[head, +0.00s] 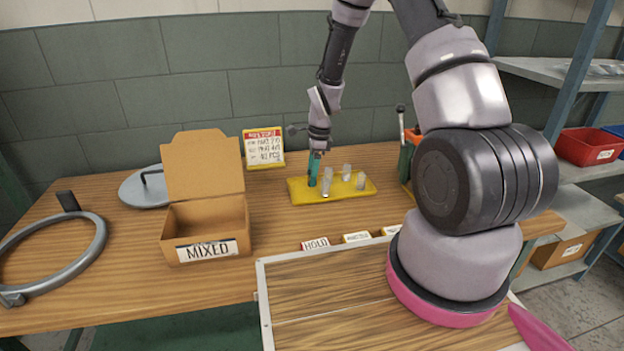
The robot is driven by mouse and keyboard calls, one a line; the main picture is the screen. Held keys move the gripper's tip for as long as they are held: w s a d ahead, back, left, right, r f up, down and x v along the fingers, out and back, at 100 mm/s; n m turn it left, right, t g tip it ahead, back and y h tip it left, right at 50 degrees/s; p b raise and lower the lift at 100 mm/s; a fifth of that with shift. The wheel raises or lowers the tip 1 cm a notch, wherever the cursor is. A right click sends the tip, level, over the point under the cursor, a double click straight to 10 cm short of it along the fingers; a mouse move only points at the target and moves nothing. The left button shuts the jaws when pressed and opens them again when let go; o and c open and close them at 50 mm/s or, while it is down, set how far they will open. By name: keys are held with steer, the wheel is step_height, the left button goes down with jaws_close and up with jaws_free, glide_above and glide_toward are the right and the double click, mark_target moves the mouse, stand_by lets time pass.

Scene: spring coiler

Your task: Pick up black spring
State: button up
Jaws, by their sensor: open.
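A yellow tray (350,194) stands on the wooden table, toward the back. Several small pale grey, spring-like cylinders (347,172) stand or lean on it. I cannot make out a clearly black spring; the pieces are too small to tell, and one could be hidden behind my gripper. My gripper (315,178) points down over the left part of the tray, left of the pale pieces. A teal part shows at its tip. It is open, and I cannot tell whether anything is between the fingers.
An open cardboard box labelled MIXED (206,250) stands left of the tray. A sign (263,148) stands behind. A grey ring (62,272) and a round lid (143,190) lie at the left. A green device (406,158) stands right of the tray. HOLD label (315,244) is in front.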

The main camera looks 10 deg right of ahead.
jaws_close()
steer(key=shift+r, duration=0.15)
